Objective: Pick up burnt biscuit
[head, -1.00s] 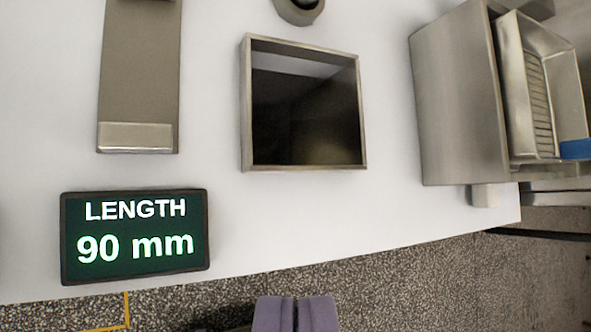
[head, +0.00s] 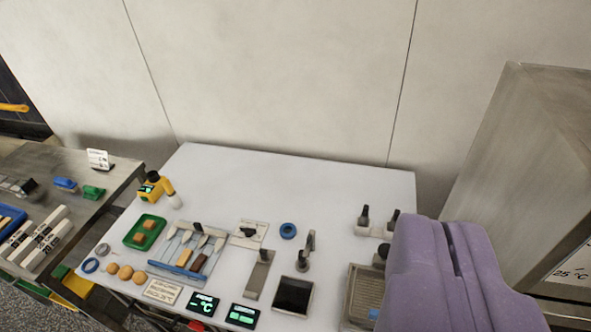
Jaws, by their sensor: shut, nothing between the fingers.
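My gripper (head: 450,245), with purple fingers, fills the lower right. Its fingers are closed together with a thin seam between them and hold nothing. Several small round tan pieces (head: 125,272) lie in a row at the front left of the white table (head: 300,180). A green tray (head: 134,239) behind them holds a small tan-brown piece (head: 148,224). I cannot tell which piece, if any, is the burnt biscuit. My gripper is far to the right of these and hides part of the table's right end.
A rack of tools (head: 185,253) stands right of the green tray. A square dark-bottomed bin (head: 293,296) and two displays (head: 203,304) (head: 242,316) are at the front. A steel cabinet (head: 530,150) rises at right. A steel side table (head: 70,165) stands left. The table's back is clear.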

